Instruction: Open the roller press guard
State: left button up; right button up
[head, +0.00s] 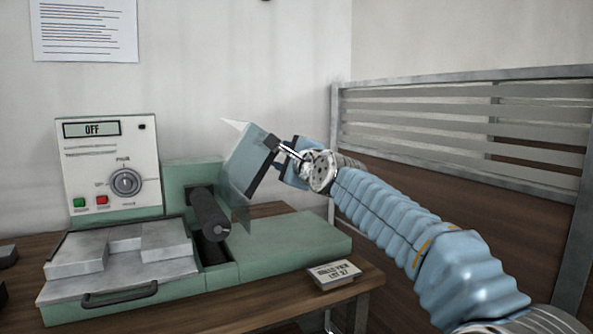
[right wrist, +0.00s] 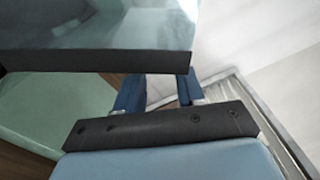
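The roller press (head: 290,240) is a green machine on a wooden table, with a dark roller (head: 209,214) in its middle. Its guard (head: 247,158), a see-through greenish panel with a dark edge strip, stands tilted up above the roller. My right gripper (head: 279,156) is at the guard's upper right edge. In the right wrist view the guard's dark edge (right wrist: 95,62) crosses in front of the blue fingers (right wrist: 160,93). The fingers are apart with a gap between them; whether they touch the guard is unclear. My left gripper is out of view.
A control panel (head: 108,165) reading OFF, with a knob and green and red buttons, stands at the back left. A metal tray (head: 128,273) with a dark handle is in front. A small labelled block (head: 334,274) lies at the front right. A slatted partition (head: 450,130) runs along the right.

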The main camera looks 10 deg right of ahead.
jog(key=b+v, duration=0.1)
jog(key=v, duration=0.7)
